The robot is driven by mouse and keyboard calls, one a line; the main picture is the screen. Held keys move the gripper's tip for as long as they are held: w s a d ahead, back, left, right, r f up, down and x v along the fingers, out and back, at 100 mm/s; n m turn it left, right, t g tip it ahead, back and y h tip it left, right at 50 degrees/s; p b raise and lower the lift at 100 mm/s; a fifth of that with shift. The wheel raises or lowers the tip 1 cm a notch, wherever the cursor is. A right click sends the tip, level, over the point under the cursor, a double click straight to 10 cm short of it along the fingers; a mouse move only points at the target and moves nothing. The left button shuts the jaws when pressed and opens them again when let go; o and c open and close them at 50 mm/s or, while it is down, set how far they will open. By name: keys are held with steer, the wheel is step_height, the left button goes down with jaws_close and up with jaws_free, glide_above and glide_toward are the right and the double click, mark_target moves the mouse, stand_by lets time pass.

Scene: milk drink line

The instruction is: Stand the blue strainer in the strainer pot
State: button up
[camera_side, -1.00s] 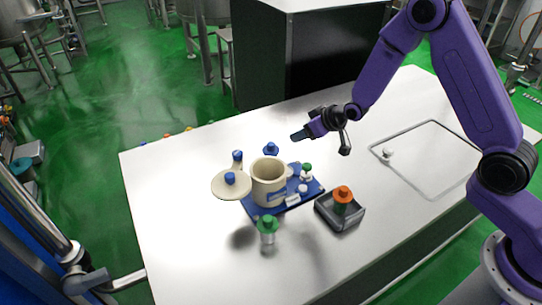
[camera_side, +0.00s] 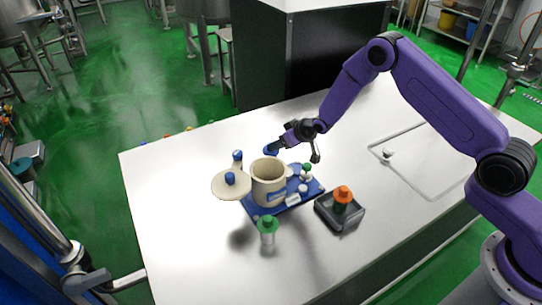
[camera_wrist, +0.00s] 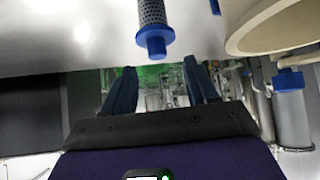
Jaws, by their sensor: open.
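The blue strainer (camera_wrist: 154,28) has a perforated grey metal body and a blue cap. My gripper (camera_wrist: 163,88) is open, with nothing between the fingers. In the side view my gripper (camera_side: 278,148) is low behind the pot, and the strainer is hard to tell apart from the blue fingertips. The beige strainer pot (camera_side: 267,188) stands open on a blue tray (camera_side: 295,203), in front of the gripper.
A beige lid (camera_side: 222,189) with a blue knob and a blue-capped piece (camera_side: 237,160) are left of the pot. A green-capped strainer (camera_side: 267,232) stands in front. A dark bin (camera_side: 327,219) holds an orange-capped piece (camera_side: 342,196). The table's far right is mostly clear.

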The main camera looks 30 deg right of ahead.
mark_target(277, 153)
steer(key=x, duration=0.3)
steer(key=shift+w+d, duration=0.15)
steer(key=shift+w, duration=0.15)
steer(key=shift+x, duration=0.9)
steer(key=shift+r, duration=0.1)
jaws_close()
